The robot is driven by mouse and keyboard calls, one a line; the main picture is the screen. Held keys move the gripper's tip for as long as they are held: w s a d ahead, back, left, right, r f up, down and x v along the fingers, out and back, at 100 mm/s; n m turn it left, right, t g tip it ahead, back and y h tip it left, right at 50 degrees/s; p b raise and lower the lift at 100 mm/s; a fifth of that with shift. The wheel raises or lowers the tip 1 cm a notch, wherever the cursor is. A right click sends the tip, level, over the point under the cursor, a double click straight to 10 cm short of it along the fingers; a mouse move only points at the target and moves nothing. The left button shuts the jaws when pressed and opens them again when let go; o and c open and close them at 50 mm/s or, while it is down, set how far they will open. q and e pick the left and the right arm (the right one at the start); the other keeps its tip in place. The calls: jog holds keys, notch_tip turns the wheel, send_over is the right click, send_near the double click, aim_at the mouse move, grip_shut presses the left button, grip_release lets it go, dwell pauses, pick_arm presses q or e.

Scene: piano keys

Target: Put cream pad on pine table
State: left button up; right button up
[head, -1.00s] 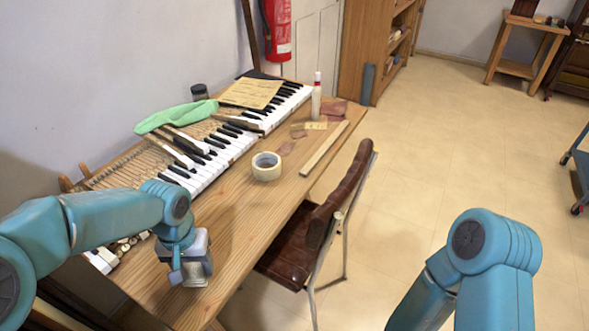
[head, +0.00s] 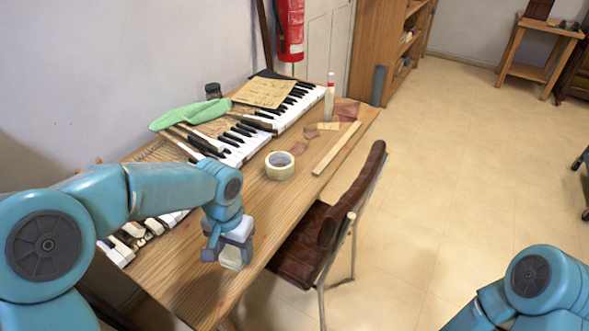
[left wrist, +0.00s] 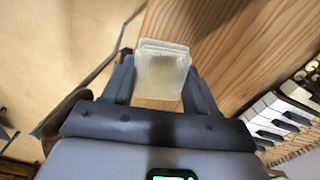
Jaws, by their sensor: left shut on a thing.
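The cream pad (left wrist: 162,72) is a small squarish, pale piece between the fingers of my left gripper (left wrist: 160,85) in the left wrist view. In the head view my left gripper (head: 228,250) is shut on the pad (head: 232,258), which shows below the fingers. It is over the near right part of the pine table (head: 180,278), close to the edge by the chair. I cannot tell whether the pad touches the wood. My right arm shows at the lower right, but its gripper is out of view.
A piano keyboard (head: 240,145) lies along the table's wall side with a green cloth (head: 190,113) on it. A brown chair (head: 320,235) stands against the right edge. Bare wood surrounds the gripper.

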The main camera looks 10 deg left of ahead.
pick_arm(q)
jog(key=s+a+r+m+p, duration=0.1)
jog(key=a+r+m, duration=0.2)
jog(key=r+m, duration=0.5)
notch_tip(320, 180, up, 7)
jog(key=m+p, duration=0.1)
jog(key=m, duration=1.1)
send_over(209, 282)
jog(key=shift+m, duration=0.3)
notch_tip(209, 282, down, 21)
jog(key=shift+r+b, duration=0.2)
jog(key=shift+b, duration=0.9)
jog(key=o, duration=1.2)
notch_tip(209, 282, up, 12)
jog(key=shift+r+p, duration=0.1)
jog(key=shift+p, duration=0.65)
